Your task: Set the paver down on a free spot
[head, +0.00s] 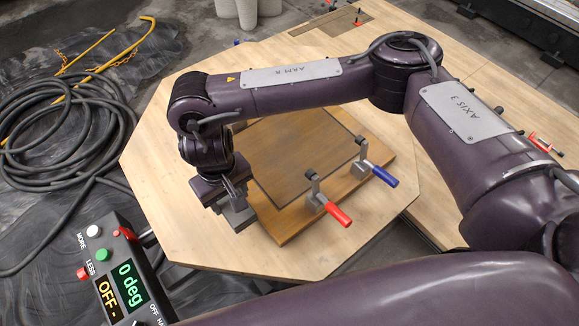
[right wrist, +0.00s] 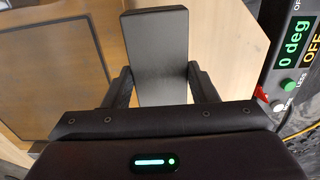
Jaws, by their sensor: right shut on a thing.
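The paver (right wrist: 157,50) is a dark grey rectangular block. My right gripper (right wrist: 159,88) is shut on it, with one finger against each side. In the head view the right gripper (head: 227,196) points down over the wooden octagonal table (head: 175,215), just left of the clamped board. The paver (head: 240,217) shows there partly, below the jaws, and the gripper hides some of it. I cannot tell whether its underside touches the table. My left gripper is not in view.
A wooden board with a darker panel (head: 300,150) lies mid-table, held by a red-handled clamp (head: 335,213) and a blue-handled clamp (head: 384,176). Bare tabletop lies left and front of it. A control box (head: 125,275) reading "0 deg" and "OFF" stands at lower left.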

